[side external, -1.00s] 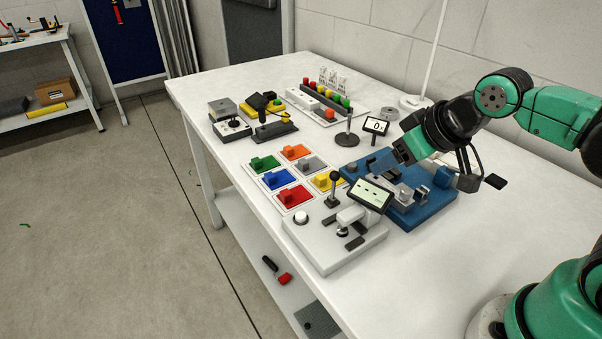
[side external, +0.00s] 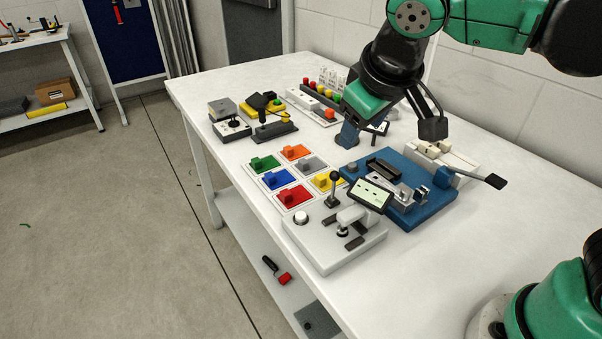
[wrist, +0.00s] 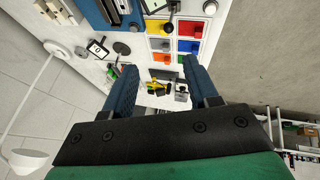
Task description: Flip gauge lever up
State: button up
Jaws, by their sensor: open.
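I cannot tell for sure which lever is the gauge lever. A grey station (side external: 318,245) at the front carries a tilted display (side external: 370,195) and an upright black-knobbed lever (side external: 333,187). A small display reading zero (wrist: 97,47) stands beside a round black-based stand (wrist: 121,48). My gripper (side external: 348,138) hangs above the table behind the coloured tiles, pointing down, and hides part of that stand and display in the side view. In the wrist view my gripper (wrist: 158,64) has its two blue fingers wide apart, with nothing between them.
A blue fixture (side external: 425,212) stands right of the coloured tiles (side external: 283,199). Behind it is a white device (side external: 455,158) with a black handle (side external: 495,181) sticking out right. Black and yellow devices (side external: 265,105) and a row of coloured buttons (side external: 325,95) stand at the back.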

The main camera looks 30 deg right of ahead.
jog(key=m+g, duration=0.3)
jog(key=g, duration=0.2)
send_over(335, 175)
jog(key=shift+y, duration=0.3)
jog(key=f, duration=0.7)
jog(key=shift+w+a+f, duration=0.2)
jog(key=shift+a+f, duration=0.05)
jog(key=shift+a, duration=0.1)
jog(key=shift+w+f+m+g, duration=0.15)
jog(key=shift+f+m+g, duration=0.15)
jog(key=shift+f, duration=0.05)
jog(key=shift+d+f, duration=0.2)
jog(key=shift+f, duration=0.75)
jog(key=shift+d+f, duration=0.2)
jog(key=shift+f, duration=0.8)
jog(key=shift+d+f, duration=0.2)
jog(key=shift+f, duration=0.75)
grip_shut()
